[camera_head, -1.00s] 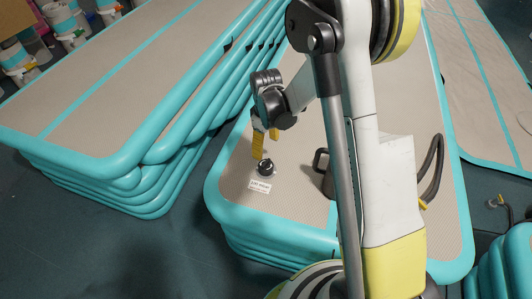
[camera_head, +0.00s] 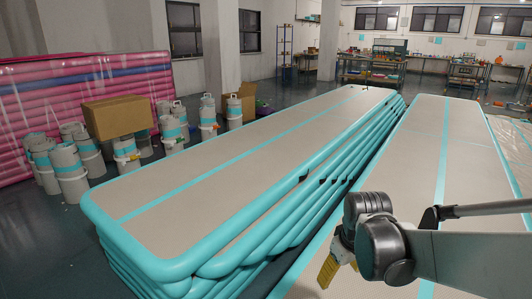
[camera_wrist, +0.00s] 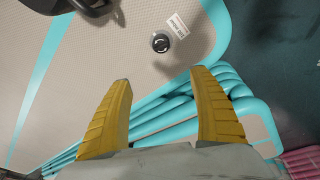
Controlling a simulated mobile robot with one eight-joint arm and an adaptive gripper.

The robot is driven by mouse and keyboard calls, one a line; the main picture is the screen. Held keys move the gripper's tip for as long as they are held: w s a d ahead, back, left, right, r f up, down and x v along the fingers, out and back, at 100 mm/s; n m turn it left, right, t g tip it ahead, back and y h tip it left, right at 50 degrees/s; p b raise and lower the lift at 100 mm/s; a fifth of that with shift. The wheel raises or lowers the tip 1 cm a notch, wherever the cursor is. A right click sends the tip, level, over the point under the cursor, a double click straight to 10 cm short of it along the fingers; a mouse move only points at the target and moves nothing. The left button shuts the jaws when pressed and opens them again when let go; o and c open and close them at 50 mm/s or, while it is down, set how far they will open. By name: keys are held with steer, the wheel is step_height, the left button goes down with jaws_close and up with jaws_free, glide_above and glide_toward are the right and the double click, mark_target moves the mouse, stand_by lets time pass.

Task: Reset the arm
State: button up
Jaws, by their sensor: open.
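My gripper (camera_wrist: 163,112) shows in the wrist view as two yellow ribbed fingers spread apart, with nothing between them. In the head view my gripper (camera_head: 338,268) hangs at the lower right, its yellow fingertips pointing down over the inflatable track stack (camera_head: 418,170) on the right. In the wrist view a round black valve (camera_wrist: 160,43) and a white label (camera_wrist: 178,25) lie on the track's beige top, beyond the fingers and apart from them.
A second stack of beige and turquoise tracks (camera_head: 190,200) stands at the left. Grey buckets (camera_head: 66,172), a cardboard box (camera_head: 118,114) and a pink inflatable stack (camera_head: 95,90) are behind it. Workbenches (camera_head: 375,70) line the back. A black handle (camera_wrist: 92,6) shows at the wrist view's top.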

steer(key=s+r+m+t, duration=0.2)
steer(key=s+r, duration=0.2)
steer(key=s, duration=0.3)
steer(key=s+r+m+t, duration=0.2)
steer(key=s+r, duration=0.2)
steer(key=s, duration=0.3)
steer(key=shift+s+m, duration=0.2)
steer(key=shift+m, duration=0.2)
